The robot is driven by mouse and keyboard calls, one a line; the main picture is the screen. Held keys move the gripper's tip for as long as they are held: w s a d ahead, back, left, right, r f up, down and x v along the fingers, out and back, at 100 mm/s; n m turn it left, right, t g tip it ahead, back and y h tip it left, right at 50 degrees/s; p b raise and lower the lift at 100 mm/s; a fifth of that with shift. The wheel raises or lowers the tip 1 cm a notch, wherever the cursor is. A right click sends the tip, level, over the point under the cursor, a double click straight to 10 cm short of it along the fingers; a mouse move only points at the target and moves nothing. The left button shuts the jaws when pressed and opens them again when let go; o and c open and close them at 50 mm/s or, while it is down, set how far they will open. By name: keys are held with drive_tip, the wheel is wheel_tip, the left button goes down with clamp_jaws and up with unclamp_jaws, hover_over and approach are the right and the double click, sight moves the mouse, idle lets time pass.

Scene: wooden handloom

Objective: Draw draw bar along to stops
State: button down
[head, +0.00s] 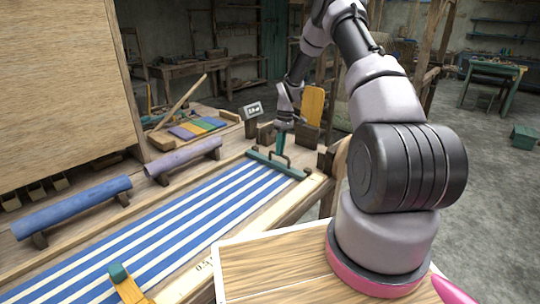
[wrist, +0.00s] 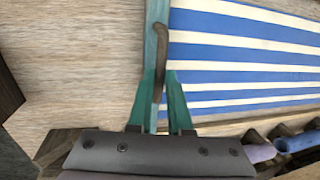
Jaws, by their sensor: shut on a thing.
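In the wrist view the bar (wrist: 158,12) runs along the edge of the cloth (wrist: 240,50). My gripper (head: 281,150) reaches down to the bar from above. In the wrist view my gripper's teal fingers (wrist: 161,80) are shut on a dark handle (wrist: 160,42) of the bar. The fingers hide part of the handle. I cannot clearly make out the stops.
Two padded rollers, one blue (head: 75,207) and one lilac (head: 184,158), lie left of the cloth. A small sign (head: 253,110) and an orange wooden piece (head: 312,105) stand beyond the bar. A wooden panel (head: 65,85) rises at the left. Pale bare wood (wrist: 70,60) borders the bar.

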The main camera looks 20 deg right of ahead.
drive_tip(key=shift+w+d, duration=0.45)
drive_tip(key=shift+d, duration=0.25)
drive_tip(key=c, duration=0.8)
unclamp_jaws()
drive_tip(key=shift+w+d, duration=0.1)
drive_tip(key=shift+c, duration=0.2)
drive_tip(key=shift+r, duration=0.15)
wheel_tip(320, 180, up, 10)
drive_tip(key=w+d, duration=0.1)
drive_tip(key=shift+d+r, duration=0.15)
drive_tip(key=shift+d, duration=0.1)
